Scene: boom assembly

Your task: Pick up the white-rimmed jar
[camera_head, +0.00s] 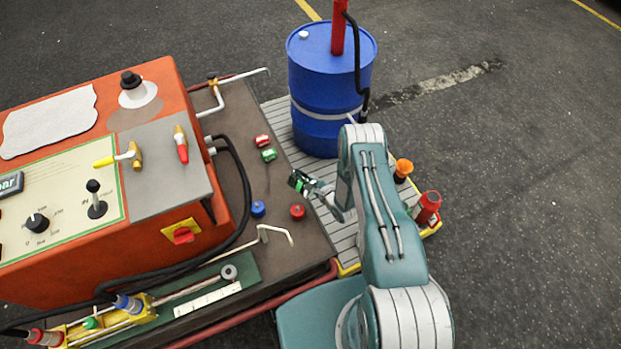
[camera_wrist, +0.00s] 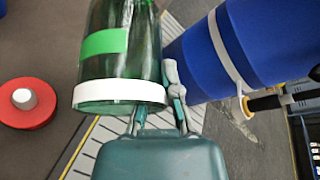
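The white-rimmed jar (camera_wrist: 118,68) is green glass with a lighter green label and a white band at its near end. In the wrist view it fills the upper middle, right at my fingers. My gripper (camera_wrist: 158,95) is closed against its right side, and part of one finger is hidden behind the jar. In the head view the small dark green jar (camera_head: 298,181) is tilted at the tip of my gripper (camera_head: 318,191), over the edge of the dark table. The exact finger contact is partly hidden.
The dark table (camera_head: 246,96) carries an orange control box (camera_head: 165,85), with red (camera_head: 297,211), blue (camera_head: 257,208) and green (camera_head: 269,155) small items. A blue drum (camera_head: 322,85) stands on the slatted platform behind. Orange (camera_head: 403,168) and red (camera_head: 428,205) containers stand right of my arm.

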